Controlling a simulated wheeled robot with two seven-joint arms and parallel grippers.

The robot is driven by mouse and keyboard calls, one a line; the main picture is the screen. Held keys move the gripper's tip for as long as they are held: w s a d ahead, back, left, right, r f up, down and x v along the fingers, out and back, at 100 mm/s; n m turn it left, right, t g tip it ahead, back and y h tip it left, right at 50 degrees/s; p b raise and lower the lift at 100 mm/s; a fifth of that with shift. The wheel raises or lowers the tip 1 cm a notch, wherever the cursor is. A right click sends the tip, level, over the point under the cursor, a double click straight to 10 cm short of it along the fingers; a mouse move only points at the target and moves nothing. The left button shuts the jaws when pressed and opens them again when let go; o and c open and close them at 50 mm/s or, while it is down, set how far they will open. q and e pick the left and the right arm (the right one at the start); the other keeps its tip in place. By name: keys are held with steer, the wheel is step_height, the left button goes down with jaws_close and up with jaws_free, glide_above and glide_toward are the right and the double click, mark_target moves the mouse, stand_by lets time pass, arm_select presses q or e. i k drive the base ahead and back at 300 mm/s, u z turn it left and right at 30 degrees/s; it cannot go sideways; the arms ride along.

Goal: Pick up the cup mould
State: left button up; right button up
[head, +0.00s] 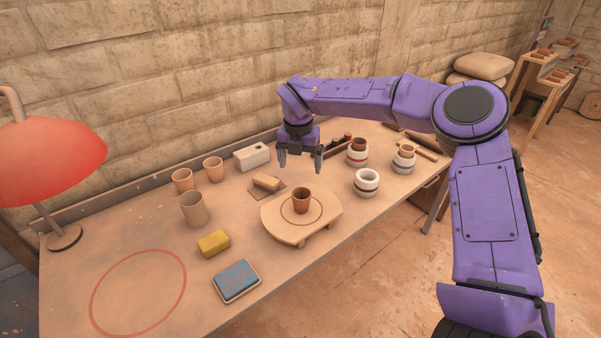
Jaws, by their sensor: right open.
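Several round white moulds with dark bands stand at the right of the table. The front white mould (367,187) has an open, hollow top. The back left mould (357,160) holds a dark brown cup, and the right mould (404,165) holds a tan cup. I cannot tell which one is the cup mould named. My right gripper (300,164) points down with its fingers apart and nothing between them. It hangs left of the moulds, behind the round wooden stand, touching none of them. My left gripper is not in view.
A round stand (273,222) bears a terracotta cup (301,201). Clay cups (193,209), a yellow sponge (214,243), a blue pad (237,281), a white block (251,157) and a red lamp (50,160) are further left. A red circle (96,288) marks bare table.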

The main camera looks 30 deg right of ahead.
mark_target(366, 183)
steer(key=z, duration=1.6)
